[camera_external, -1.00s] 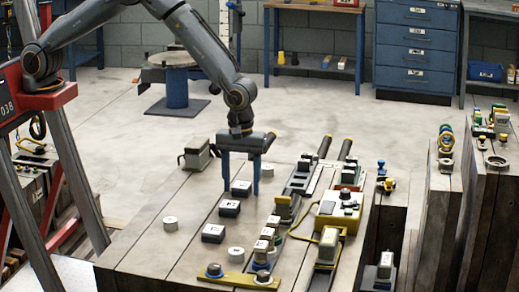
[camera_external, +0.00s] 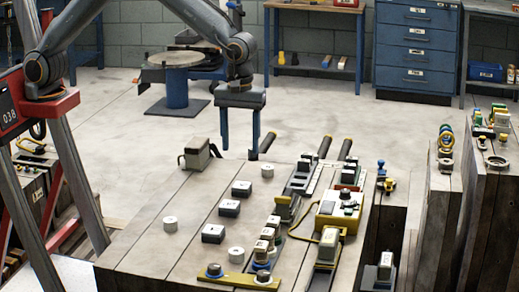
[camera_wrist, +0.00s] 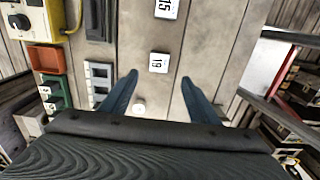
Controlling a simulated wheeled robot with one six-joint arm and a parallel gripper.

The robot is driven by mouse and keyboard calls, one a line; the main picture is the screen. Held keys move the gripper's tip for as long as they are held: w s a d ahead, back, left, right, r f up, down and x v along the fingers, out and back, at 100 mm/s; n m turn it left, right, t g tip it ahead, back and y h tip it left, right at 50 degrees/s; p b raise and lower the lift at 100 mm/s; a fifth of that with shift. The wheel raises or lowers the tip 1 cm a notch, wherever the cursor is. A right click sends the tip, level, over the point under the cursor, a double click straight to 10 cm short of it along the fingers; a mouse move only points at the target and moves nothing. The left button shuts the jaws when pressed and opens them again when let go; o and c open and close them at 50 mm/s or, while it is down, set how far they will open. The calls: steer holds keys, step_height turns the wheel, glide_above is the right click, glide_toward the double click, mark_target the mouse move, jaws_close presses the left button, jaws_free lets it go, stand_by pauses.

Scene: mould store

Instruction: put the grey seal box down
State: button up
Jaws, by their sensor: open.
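Three dark grey boxes with white labelled tops stand apart on the plank table: the rear box (camera_external: 241,188), the middle box (camera_external: 229,208) and the front box (camera_external: 213,234). I cannot tell by name which is the grey seal box. My gripper (camera_external: 239,153) is open and empty, raised above the table's far end, behind the rear box. In the wrist view, my open fingers (camera_wrist: 159,77) show a box labelled 19 (camera_wrist: 159,62) beyond and between the tips, touching neither. A box labelled 15 (camera_wrist: 166,8) is farther up.
White round pieces (camera_external: 170,224) stand on the plank table (camera_external: 150,250). A grey machine block (camera_external: 196,153) is at its far left corner. A crowded strip of fixtures with a yellow-edged unit (camera_external: 335,212) lies right. The left planks are mostly clear.

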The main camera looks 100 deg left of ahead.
steer(key=s+a+m, duration=0.2)
steer(key=s+m, duration=0.7)
steer(key=s, duration=0.8)
steer(key=s+a+m, duration=0.3)
steer(key=s+m, duration=0.5)
steer(key=s, duration=0.9)
steer(key=shift+a+r+m, duration=0.15)
steer(key=shift+r+m, duration=0.25)
steer(key=shift+r, duration=0.05)
steer(key=shift+w, duration=0.1)
stand_by(1.7)
steer(key=c, duration=0.5)
steer(key=shift+o, duration=0.2)
